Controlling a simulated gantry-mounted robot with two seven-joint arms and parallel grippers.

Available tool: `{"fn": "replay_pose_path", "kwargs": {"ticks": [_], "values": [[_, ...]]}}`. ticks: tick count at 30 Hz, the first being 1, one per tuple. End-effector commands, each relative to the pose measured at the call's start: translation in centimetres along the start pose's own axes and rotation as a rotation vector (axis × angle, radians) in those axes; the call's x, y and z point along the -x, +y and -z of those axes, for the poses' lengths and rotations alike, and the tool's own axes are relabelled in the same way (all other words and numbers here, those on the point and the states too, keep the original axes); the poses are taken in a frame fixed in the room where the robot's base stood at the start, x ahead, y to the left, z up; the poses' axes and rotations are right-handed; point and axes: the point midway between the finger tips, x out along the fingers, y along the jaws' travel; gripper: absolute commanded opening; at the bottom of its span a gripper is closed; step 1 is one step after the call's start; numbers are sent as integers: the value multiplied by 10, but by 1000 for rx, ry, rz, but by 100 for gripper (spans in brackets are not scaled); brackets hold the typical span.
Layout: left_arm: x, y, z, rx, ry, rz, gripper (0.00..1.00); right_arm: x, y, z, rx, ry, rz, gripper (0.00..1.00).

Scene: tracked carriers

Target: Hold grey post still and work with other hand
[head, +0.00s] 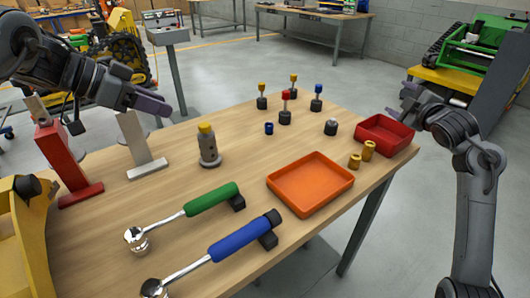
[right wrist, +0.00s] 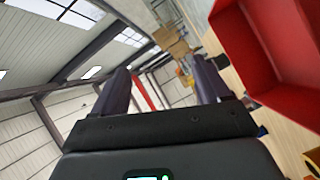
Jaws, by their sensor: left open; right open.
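The grey post (head: 140,145) stands upright on its flat foot at the left of the table in the head view. My left gripper (head: 152,104) is open beside the post's top; whether it touches the post I cannot tell. A red post (head: 60,152) stands to the left of the grey one. My right gripper (head: 408,98) is open above the back right table edge, near the red tray (head: 397,139). In the right wrist view its fingers (right wrist: 163,85) are apart with nothing held, and the red tray (right wrist: 265,45) is at the upper right.
A green-handled wrench (head: 211,199) and a blue-handled wrench (head: 237,238) lie at the front on black rests. An orange tray (head: 311,182) is mid-table. The space between the cylinder and the orange tray is clear.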

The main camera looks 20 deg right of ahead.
Motion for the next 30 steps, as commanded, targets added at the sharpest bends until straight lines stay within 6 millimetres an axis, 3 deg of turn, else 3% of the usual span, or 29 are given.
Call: {"fn": "replay_pose_path", "kwargs": {"ticks": [1, 8, 14, 18, 24, 30], "values": [[0, 0, 0, 0, 0, 0, 43, -3, -10, 29, 75, 32, 28, 76], [0, 0, 0, -1, 0, -1, 43, -2, -67, 154, 481, 171, 139, 76], [0, 0, 0, 0, 0, 0, 43, 21, -121, 258, 890, 301, 185, 76], [0, 0, 0, 0, 0, -1, 43, 47, -159, 321, 1198, 387, 181, 76], [0, 0, 0, 0, 0, -1, 43, 88, -205, 387, 1605, 478, 132, 76], [0, 0, 0, 0, 0, -1, 43, 118, -234, 423, 1888, 522, 68, 76]]}}
